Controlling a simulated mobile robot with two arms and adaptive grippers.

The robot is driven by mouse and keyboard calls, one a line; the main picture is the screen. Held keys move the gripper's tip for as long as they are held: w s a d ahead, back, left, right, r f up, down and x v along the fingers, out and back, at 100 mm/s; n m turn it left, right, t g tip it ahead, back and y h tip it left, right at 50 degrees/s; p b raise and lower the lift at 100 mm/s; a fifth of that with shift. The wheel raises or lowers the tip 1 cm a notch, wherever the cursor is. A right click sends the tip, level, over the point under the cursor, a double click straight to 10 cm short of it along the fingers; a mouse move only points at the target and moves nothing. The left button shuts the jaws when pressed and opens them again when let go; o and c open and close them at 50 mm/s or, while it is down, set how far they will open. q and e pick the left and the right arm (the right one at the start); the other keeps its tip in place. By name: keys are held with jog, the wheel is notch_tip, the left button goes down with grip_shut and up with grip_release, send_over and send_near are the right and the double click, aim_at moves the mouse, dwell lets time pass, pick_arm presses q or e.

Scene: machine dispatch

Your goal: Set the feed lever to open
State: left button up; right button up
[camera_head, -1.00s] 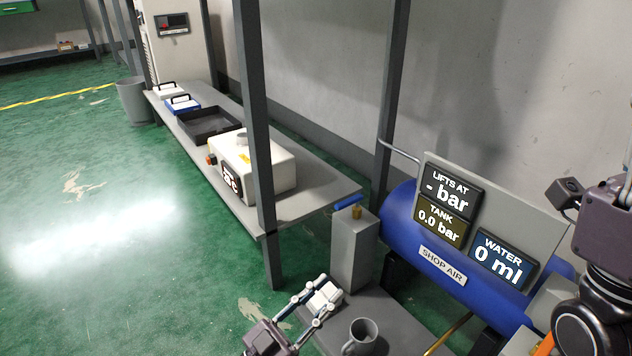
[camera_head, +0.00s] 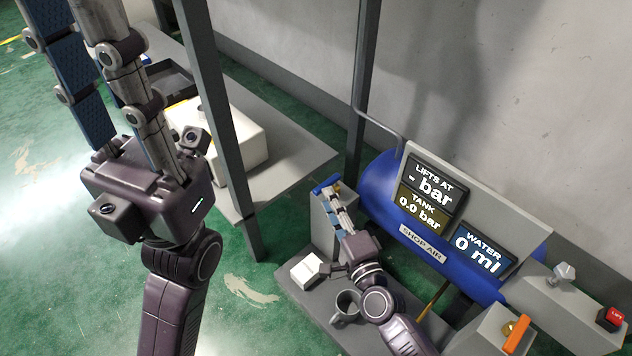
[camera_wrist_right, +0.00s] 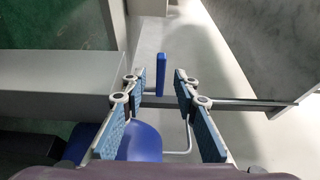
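A blue lever (camera_head: 326,184) sits on top of the grey post (camera_head: 322,222) left of the blue tank. It is probably the feed lever; no label is readable. In the right wrist view the blue lever (camera_wrist_right: 160,75) stands ahead between the fingers, with clear gaps on both sides. My right gripper (camera_head: 335,195) is open with its fingertips close to the lever; contact cannot be told. My left gripper (camera_head: 85,35) is raised at the left, fingers apart and empty. An orange lever (camera_head: 517,335) shows at lower right.
A white block (camera_head: 309,270) and a grey mug (camera_head: 346,306) stand on the low plate below my right gripper. The blue tank (camera_head: 378,190) carries display panels (camera_head: 430,195). A dark upright (camera_head: 215,110) stands before the bench (camera_head: 290,160). A red button (camera_head: 610,318) is at far right.

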aim_at(323, 185)
jog(key=shift+b+x, duration=0.55)
jog(key=shift+x, duration=2.15)
grip_shut()
